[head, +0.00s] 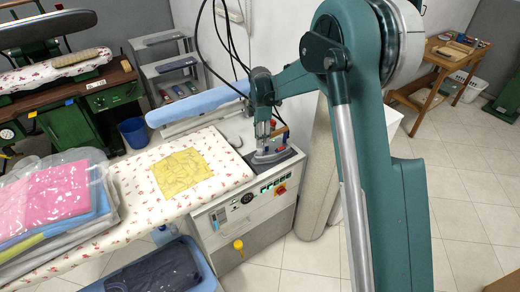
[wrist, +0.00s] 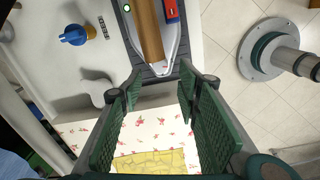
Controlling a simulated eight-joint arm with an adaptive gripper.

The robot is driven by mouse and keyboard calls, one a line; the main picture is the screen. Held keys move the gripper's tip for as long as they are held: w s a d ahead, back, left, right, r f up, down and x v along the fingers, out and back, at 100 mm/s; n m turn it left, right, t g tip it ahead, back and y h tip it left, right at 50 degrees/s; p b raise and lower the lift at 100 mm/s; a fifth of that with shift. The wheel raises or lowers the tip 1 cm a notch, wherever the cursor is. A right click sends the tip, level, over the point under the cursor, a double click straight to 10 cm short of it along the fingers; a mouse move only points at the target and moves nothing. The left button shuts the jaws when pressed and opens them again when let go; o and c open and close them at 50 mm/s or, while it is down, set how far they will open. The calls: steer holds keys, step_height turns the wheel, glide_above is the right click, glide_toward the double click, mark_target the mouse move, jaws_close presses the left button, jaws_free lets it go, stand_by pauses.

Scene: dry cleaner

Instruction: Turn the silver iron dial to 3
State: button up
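The silver iron (wrist: 168,66) has a brown handle (wrist: 150,30) and a red switch part (wrist: 171,10). It rests on a dark plate at the end of the ironing station; in the head view the iron (head: 268,155) is partly hidden by my gripper (head: 265,128). In the wrist view my gripper (wrist: 160,88) is open and empty, its green fingers spread apart just short of the iron's tip. A blue knob with an orange part (wrist: 75,35) sits on the pale panel left of the iron. I cannot make out a numbered iron dial or its setting.
A floral ironing board (head: 218,180) with a yellow cloth (head: 180,174) adjoins the iron. Bagged garments (head: 55,200) lie at its left end. A blue padded arm (head: 195,104) and hanging dark cables (head: 205,55) are close behind.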

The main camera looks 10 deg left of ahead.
mark_target(260, 150)
steer(key=shift+f, duration=3.5)
steer(key=c, duration=0.9)
